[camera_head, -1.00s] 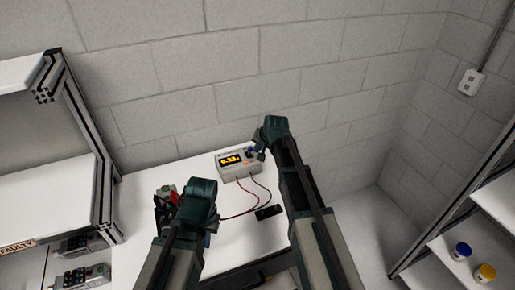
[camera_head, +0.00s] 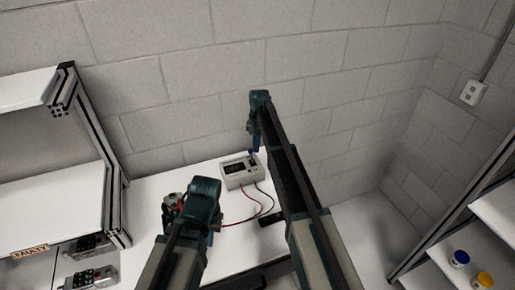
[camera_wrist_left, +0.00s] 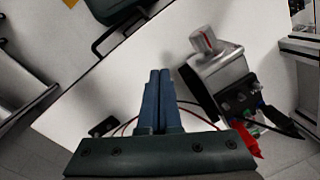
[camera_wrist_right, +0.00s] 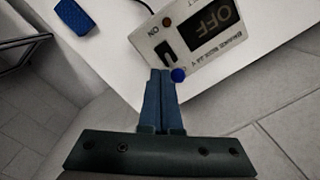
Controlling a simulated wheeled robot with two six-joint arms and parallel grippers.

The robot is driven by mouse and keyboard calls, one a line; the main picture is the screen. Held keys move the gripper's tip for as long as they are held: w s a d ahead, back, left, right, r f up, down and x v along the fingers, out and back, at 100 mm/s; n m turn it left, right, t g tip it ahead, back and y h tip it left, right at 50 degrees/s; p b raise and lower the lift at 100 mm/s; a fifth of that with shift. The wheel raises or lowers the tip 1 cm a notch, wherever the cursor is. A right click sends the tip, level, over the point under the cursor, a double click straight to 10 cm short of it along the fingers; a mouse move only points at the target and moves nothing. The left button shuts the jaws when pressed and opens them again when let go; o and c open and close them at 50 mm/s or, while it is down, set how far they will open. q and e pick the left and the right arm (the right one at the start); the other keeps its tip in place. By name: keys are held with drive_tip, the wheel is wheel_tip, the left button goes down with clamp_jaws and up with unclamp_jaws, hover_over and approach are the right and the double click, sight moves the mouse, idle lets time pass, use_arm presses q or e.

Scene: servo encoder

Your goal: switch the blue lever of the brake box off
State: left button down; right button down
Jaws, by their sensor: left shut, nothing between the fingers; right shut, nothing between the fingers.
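The brake box (camera_head: 237,173) is a pale box at the back of the white table. In the right wrist view its face (camera_wrist_right: 193,58) is close, and its dark display (camera_wrist_right: 214,27) reads OFF. The blue round lever tip (camera_wrist_right: 178,75) is at the box's near edge, away from the printed ON. My right gripper (camera_wrist_right: 160,72) is shut and empty, its tips close beside the lever tip; I cannot tell whether they touch. My left gripper (camera_wrist_left: 159,72) is shut and empty over the table, near a silver motor unit (camera_wrist_left: 215,68) with a red-and-white cap.
Red and black cables (camera_head: 262,207) run from the box across the table. A small dark object (camera_head: 271,219) lies on the table at right. A shelf (camera_head: 50,205) stands left, with a FAULTY label. A rack with a blue and a yellow jar (camera_head: 459,257) is at right.

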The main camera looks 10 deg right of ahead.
drive_tip(key=shift+s+r, duration=0.1)
drive_tip(key=shift+r+p, duration=0.75)
drive_tip(key=shift+p, duration=0.05)
drive_tip(key=shift+d, duration=0.1)
drive_tip(key=w+d+r+p, duration=0.1)
drive_tip(key=d+r+p, duration=0.2)
drive_tip(key=r+p, duration=0.9)
